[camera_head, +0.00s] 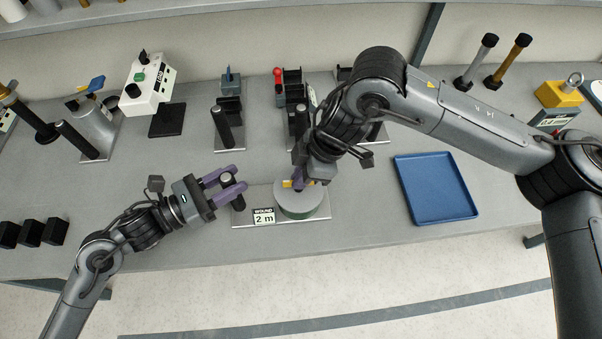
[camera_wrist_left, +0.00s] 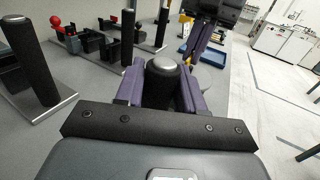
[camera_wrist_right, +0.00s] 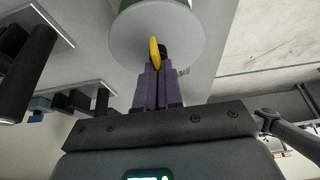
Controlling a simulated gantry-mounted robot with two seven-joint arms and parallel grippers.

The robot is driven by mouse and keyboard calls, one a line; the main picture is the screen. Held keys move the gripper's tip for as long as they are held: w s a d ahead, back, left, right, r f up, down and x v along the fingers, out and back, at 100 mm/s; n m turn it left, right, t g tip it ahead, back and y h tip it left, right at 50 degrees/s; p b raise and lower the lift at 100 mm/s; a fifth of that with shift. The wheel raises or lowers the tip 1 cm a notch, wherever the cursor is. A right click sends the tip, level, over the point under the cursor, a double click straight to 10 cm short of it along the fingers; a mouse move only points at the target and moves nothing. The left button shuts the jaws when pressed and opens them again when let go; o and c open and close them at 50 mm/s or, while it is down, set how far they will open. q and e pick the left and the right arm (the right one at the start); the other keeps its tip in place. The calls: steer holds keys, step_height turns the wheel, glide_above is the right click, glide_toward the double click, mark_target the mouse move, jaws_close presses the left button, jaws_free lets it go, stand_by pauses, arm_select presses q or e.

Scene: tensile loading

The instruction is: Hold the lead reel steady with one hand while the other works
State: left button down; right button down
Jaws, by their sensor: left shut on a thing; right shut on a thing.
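The lead reel (camera_head: 300,200) is a pale disc with a green edge on a metal plate (camera_head: 322,224) labelled "WOUND 2 m". A black upright post with a silver top (camera_wrist_left: 162,84) stands at the plate's left end. My left gripper (camera_head: 240,178) is shut on this post, one purple finger on each side. My right gripper (camera_head: 298,183) is above the reel, shut on its yellow crank handle (camera_head: 287,184). The handle (camera_wrist_right: 154,50) also shows at the fingertips in the right wrist view, against the reel's face (camera_wrist_right: 190,32). The fingers partly hide the handle.
A blue tray (camera_head: 437,188) lies to the right. Black blocks (camera_head: 30,233) sit at the left front. Behind are several fixtures with black posts (camera_head: 223,125) and a white box (camera_head: 149,84). The bench front edge is close to the reel plate.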

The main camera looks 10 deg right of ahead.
steer(key=m+t, duration=0.1)
steer(key=m, duration=0.2)
steer(key=m+t+h, duration=0.1)
steer(key=m, duration=0.2)
steer(key=shift+s, duration=0.2)
steer(key=m+t, duration=0.1)
steer(key=m, duration=0.1)
steer(key=m+h, duration=0.1)
steer(key=m, duration=0.2)
steer(key=shift+s+a+t, duration=0.1)
steer(key=shift+a+t, duration=0.05)
steer(key=shift+t, duration=0.25)
steer(key=shift+m, duration=0.4)
steer(key=c, duration=1.3)
jaws_free()
steer(key=v, duration=1.2)
steer(key=shift+a, duration=0.2)
